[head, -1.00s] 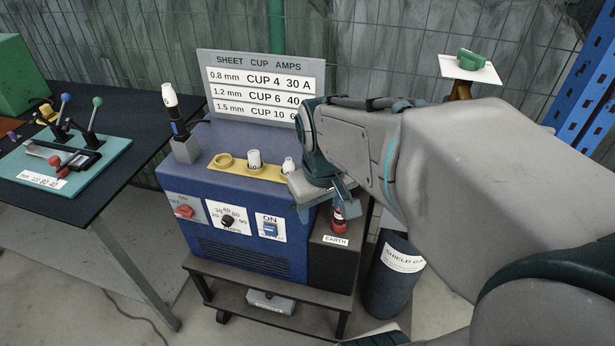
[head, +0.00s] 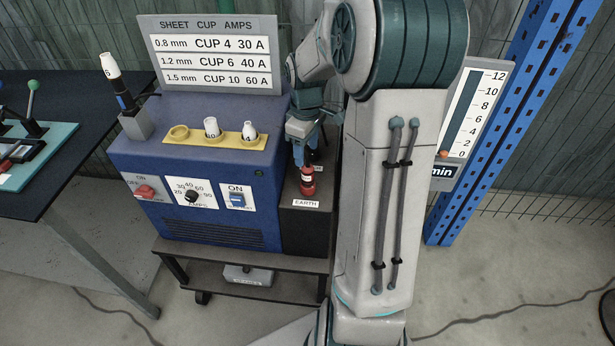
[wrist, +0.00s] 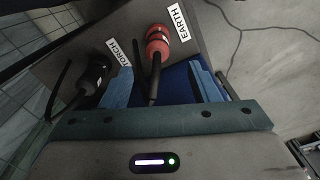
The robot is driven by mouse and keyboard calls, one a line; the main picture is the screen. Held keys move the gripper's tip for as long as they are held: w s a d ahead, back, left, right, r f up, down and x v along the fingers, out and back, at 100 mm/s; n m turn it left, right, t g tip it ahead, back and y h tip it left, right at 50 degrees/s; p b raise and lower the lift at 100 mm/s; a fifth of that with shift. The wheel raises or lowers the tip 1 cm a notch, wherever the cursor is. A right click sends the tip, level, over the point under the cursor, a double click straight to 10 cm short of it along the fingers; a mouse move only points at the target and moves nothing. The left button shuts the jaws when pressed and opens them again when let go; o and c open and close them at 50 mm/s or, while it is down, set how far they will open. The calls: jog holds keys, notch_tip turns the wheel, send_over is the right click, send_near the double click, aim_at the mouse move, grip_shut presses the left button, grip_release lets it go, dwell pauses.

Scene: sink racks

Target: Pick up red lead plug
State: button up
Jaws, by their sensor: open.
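The red lead plug (head: 307,181) stands on the dark side ledge of the blue welding machine, just behind the EARTH label. In the wrist view the red plug (wrist: 157,42) has a dark lead running back between my fingers. My gripper (head: 301,148) is just above and behind the plug in the head view. In the wrist view my gripper (wrist: 160,72) is open, its two blue fingers apart on either side of the lead. The fingers do not visibly grip the plug. A black plug (wrist: 97,70) by the TORCH label lies just left of the left finger.
The blue machine (head: 215,225) carries a yellow cup holder (head: 180,141) and a torch in a grey stand (head: 137,125). The machine stands on a dark cart (head: 255,258). A blue rack post (head: 500,110) is at right. A dark table (head: 60,190) is at left.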

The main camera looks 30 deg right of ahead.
aim_at(308, 166)
jog(key=f, duration=0.9)
jog(key=shift+d, duration=0.2)
jog(key=c, duration=1.1)
